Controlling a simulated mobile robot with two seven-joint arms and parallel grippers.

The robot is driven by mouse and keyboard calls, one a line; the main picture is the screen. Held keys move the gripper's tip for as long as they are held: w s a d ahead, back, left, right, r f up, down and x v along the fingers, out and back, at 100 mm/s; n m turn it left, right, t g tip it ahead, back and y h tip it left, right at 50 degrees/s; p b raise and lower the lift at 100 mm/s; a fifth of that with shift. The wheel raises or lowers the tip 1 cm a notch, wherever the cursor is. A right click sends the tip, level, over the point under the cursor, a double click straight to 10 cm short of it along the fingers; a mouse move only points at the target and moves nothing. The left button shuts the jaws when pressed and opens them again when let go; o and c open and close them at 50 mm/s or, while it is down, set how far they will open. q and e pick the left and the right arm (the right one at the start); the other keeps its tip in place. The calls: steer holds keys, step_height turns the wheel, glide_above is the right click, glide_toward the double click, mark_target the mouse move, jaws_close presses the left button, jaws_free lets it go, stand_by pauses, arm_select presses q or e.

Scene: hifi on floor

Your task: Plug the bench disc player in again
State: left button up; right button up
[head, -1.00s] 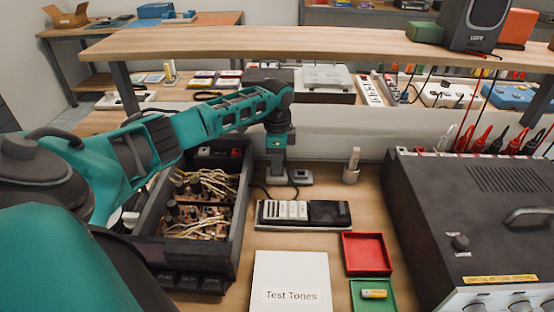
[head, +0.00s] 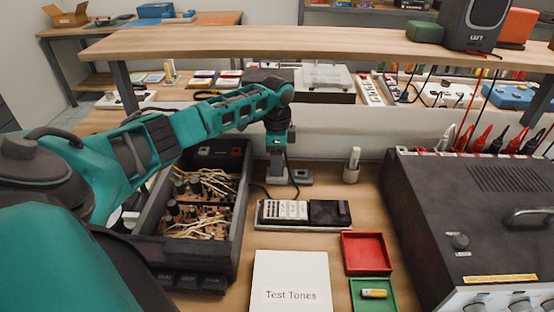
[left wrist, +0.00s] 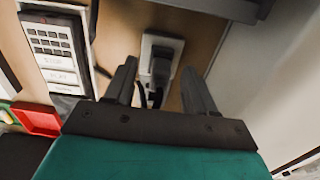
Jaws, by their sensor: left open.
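My left gripper (head: 277,180) reaches down to the back of the bench. In the left wrist view it is open (left wrist: 160,88), its two fingers spread. A dark plug (left wrist: 162,66) with a black cord lies between and beyond the fingertips, over a pale socket plate (left wrist: 147,44). I cannot tell whether the plug is seated in it. The plate also shows beside the gripper in the head view (head: 301,177). The disc player, as it seems, is the flat unit with pale keys and a black part (head: 328,212); its keys show in the left wrist view (left wrist: 50,45). My right gripper is not in view.
An open box of wires (head: 240,215) stands left of the player. A large dark instrument (head: 450,190) stands at the right. A red tray (head: 367,253), a green tray (head: 358,304) and a Test Tones sleeve (head: 291,275) lie in front. A shelf (head: 300,42) crosses above.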

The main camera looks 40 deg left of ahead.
arm_select(q)
step_height(320, 180, up, 17)
steer(key=shift+r, duration=0.2)
stand_by(0.8)
steer(key=shift+d, duration=0.1)
stand_by(0.5)
